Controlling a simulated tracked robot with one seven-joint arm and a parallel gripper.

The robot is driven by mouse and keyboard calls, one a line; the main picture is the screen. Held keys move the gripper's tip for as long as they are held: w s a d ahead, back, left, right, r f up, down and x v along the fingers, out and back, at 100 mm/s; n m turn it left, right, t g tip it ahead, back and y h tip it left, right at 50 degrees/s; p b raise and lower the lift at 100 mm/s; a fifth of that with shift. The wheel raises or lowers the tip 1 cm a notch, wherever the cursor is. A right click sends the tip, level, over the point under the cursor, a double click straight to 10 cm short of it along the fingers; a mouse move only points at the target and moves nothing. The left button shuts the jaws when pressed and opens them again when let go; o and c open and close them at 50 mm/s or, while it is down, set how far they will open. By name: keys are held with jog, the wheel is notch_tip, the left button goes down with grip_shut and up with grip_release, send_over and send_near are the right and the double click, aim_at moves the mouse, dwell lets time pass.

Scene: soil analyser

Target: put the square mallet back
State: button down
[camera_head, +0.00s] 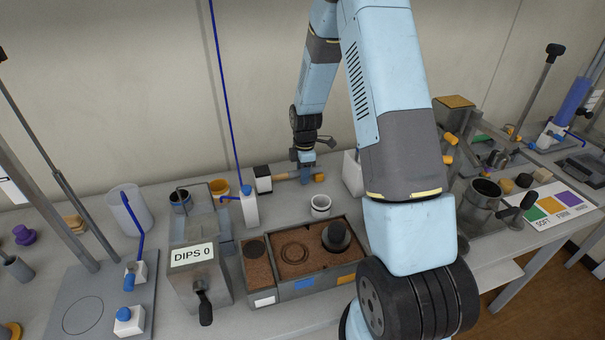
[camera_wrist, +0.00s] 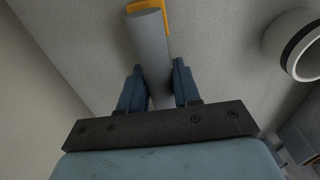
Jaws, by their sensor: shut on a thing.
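My gripper (camera_head: 306,176) is shut on the handle. In the wrist view my fingers (camera_wrist: 160,90) stand on either side of the grey handle (camera_wrist: 150,45), with an orange piece (camera_wrist: 166,12) at its end. I cannot tell whether the mallet touches the bench.
A soil tray (camera_head: 305,291) and the DIPS box (camera_head: 198,280) are nearer. A pale block (camera_head: 352,172) stands to the right.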

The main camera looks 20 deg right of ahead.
jog(key=c, duration=0.8)
grip_release()
jog(key=s+r+m+t, duration=0.1)
jog(key=s+r+m, duration=0.15)
jog(key=r, duration=0.85)
jog(key=s+r+m, duration=0.2)
jog(key=s+r, duration=0.1)
jog(key=r, duration=0.9)
jog(key=shift+s+a+r+m+t, duration=0.1)
jog(key=shift+s+r+m+t, duration=0.65)
jog(key=shift+s+r+m, duration=2.65)
jog(key=shift+s+d+r+m+t, duration=0.1)
jog(key=shift+s+r+m+t, duration=0.95)
jog(key=shift+s, duration=4.4)
jog(key=shift+s+a+r+m+t, duration=0.1)
jog(key=shift+s+r+m+t, duration=0.4)
jog(key=shift+s+r+m, duration=2.95)
jog(key=shift+s+f+n, duration=0.75)
jog(key=shift+s+n, duration=0.2)
jog(key=shift+n, duration=0.2)
